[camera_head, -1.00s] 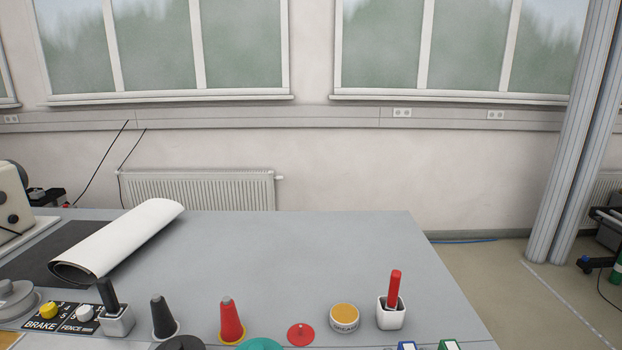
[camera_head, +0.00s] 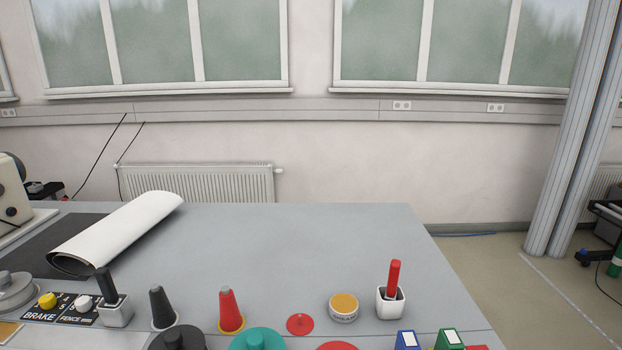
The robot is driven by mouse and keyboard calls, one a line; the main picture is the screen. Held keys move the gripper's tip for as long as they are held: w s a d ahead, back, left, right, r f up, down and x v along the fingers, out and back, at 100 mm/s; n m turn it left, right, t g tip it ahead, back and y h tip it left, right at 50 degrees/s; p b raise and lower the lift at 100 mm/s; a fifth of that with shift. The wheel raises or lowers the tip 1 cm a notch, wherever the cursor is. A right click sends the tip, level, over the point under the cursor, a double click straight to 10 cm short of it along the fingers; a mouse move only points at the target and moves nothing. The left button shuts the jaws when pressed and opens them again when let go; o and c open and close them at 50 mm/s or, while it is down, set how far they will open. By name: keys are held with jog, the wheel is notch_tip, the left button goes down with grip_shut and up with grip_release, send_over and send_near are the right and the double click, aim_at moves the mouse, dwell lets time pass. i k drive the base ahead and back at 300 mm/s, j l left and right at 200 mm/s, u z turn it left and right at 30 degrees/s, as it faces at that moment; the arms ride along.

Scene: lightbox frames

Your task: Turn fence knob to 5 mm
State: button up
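The fence knob (camera_head: 84,304) is a small white knob on a black panel lettered FENCE, at the lower left of the head view. Its numbers are too small and partly covered to read, so I cannot tell its setting. The yellow brake knob (camera_head: 47,300) sits just left of it, above the lettering BRAKE. My gripper is not in view.
A white holder with a black handle (camera_head: 115,312) stands right beside the fence panel. Black (camera_head: 162,308) and red (camera_head: 230,310) cones stand further right. A white roll (camera_head: 118,232) lies behind the panel. The table's middle (camera_head: 300,250) is clear.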

aim_at(83, 305)
jog(key=u, duration=1.25)
jog(key=j+z, duration=0.15)
jog(key=z, duration=0.15)
jog(key=j+z, duration=0.2)
jog(key=z, duration=0.15)
jog(key=j+z, duration=0.2)
jog(key=j, duration=0.45)
jog(key=k+j+z, duration=0.15)
jog(key=j, duration=0.45)
jog(key=j+z, duration=0.2)
jog(key=j, duration=0.4)
jog(key=k+j, duration=0.1)
jog(key=j, duration=0.3)
jog(key=k+j, duration=0.1)
jog(key=j, duration=0.25)
jog(key=k+j, duration=0.1)
jog(key=j, duration=0.7)
jog(key=k+j, duration=0.15)
jog(key=j, duration=0.2)
jog(key=i, duration=1)
jog(key=z, duration=0.05)
